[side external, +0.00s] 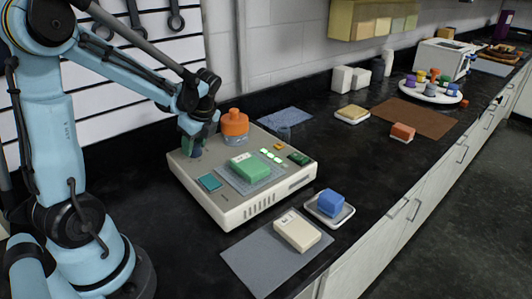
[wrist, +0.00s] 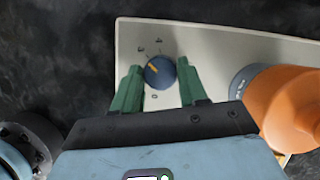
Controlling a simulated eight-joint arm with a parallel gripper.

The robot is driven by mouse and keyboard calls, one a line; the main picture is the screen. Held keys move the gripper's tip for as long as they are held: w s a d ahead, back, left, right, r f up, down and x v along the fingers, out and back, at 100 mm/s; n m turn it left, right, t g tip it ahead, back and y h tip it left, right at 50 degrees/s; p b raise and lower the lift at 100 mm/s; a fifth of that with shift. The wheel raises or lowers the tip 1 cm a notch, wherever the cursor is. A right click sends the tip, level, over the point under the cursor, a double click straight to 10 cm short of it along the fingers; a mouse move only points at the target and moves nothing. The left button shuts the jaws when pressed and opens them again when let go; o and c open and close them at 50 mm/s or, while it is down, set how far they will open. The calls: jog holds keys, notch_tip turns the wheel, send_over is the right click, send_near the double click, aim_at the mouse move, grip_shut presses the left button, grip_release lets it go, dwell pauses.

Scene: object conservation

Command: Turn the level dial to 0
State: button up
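The level dial is a round blue knob (wrist: 160,73) with an orange pointer mark, seen in the wrist view at the end of the pale device. The pointer slants toward the upper left, and small marks around the knob are too small to read. My gripper (wrist: 159,69) has green fingers, one on each side of the knob. The fingertips lie close to its edges; I cannot tell whether they touch it. In the side view my gripper (side external: 198,138) is over the far left corner of the pale device (side external: 255,207), mostly covering the dial.
An orange-capped bottle (side external: 235,123) stands right beside my gripper; it also shows in the wrist view (wrist: 290,105). A green block (side external: 244,166) lies on the device. A cream block (side external: 297,231) and a blue block on a tray (side external: 330,204) are in front. The counter beyond is partly clear.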

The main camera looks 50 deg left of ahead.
jog(key=c, duration=0.6)
jog(key=shift+o, duration=0.2)
jog(key=n+g, duration=0.1)
jog(key=n, duration=0.2)
jog(key=n+g+h, duration=0.1)
jog(key=n, duration=0.1)
jog(key=shift+w+a+n, duration=0.1)
jog(key=shift+w+n, duration=0.1)
jog(key=shift+n, duration=0.2)
jog(key=n+h, duration=0.1)
jog(key=n, duration=0.1)
jog(key=n+g+h, duration=0.1)
jog(key=n, duration=0.2)
jog(key=shift+a, duration=0.15)
jog(key=n+h, duration=0.1)
jog(key=n, duration=0.2)
jog(key=n+h, duration=0.1)
jog(key=n, duration=0.2)
jog(key=shift+a+n, duration=0.15)
jog(key=shift+n, duration=0.25)
jog(key=n+h, duration=0.1)
jog(key=n, duration=0.2)
jog(key=n+h, duration=0.1)
jog(key=n, duration=0.2)
jog(key=shift+s+a+t+h, duration=0.1)
jog(key=shift+t+h, duration=0.2)
jog(key=shift+t, duration=0.1)
jog(key=shift+n, duration=0.3)
